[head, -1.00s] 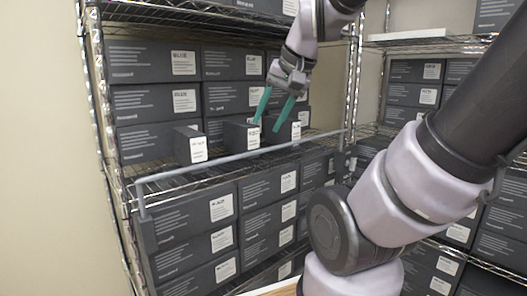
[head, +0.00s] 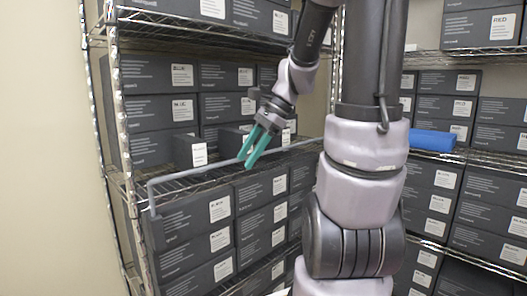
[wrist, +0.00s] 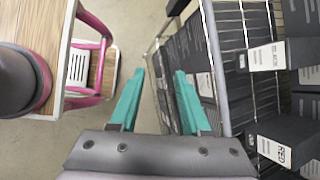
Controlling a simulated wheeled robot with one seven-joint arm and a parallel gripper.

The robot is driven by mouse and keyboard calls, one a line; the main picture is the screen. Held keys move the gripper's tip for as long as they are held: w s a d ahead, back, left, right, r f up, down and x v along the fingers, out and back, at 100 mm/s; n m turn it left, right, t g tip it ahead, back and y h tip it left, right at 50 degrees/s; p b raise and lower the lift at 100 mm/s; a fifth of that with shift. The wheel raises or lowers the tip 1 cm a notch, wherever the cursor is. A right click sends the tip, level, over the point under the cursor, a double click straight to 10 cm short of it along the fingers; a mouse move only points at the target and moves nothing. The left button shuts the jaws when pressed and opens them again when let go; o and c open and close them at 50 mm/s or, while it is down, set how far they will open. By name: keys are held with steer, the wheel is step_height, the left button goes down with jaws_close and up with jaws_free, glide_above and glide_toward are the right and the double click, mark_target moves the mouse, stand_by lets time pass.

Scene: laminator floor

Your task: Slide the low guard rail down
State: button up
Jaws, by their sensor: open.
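The low guard rail (head: 180,176) is a thin grey bar along the front edge of the middle shelf, with a short bent-down end at its left. It stands a little above the shelf wire. My gripper (head: 246,161), with two teal fingers, is open and points down in front of the rail's middle. In the head view the fingers overlap the rail; I cannot tell whether they touch it. In the wrist view the open fingers (wrist: 160,78) have nothing between them but floor and box fronts. A grey bar, seemingly the rail (wrist: 217,65), runs just right of them.
Dark labelled boxes (head: 150,112) fill the shelves behind and below the rail. A small dark box (head: 190,151) stands near the shelf front. A blue item (head: 433,140) lies on the right rack. A wooden table (wrist: 50,75) and pink-framed stool (wrist: 95,50) stand left in the wrist view.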

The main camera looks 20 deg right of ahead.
steer(key=w+d+f+m+t+y, duration=0.4)
steer(key=w+d+m+t, duration=0.3)
steer(key=d+m, duration=0.55)
steer(key=w+d+f+m+t+y, duration=0.35)
steer(key=w+d+m+t, duration=0.45)
steer(key=m, duration=0.8)
steer(key=w+a+r+g, duration=0.2)
steer(key=w+a, duration=0.4)
steer(key=shift+w+a+r, duration=0.15)
steer(key=shift+w+a, duration=0.05)
steer(key=shift+w, duration=0.15)
steer(key=shift+n, duration=0.25)
jaws_close()
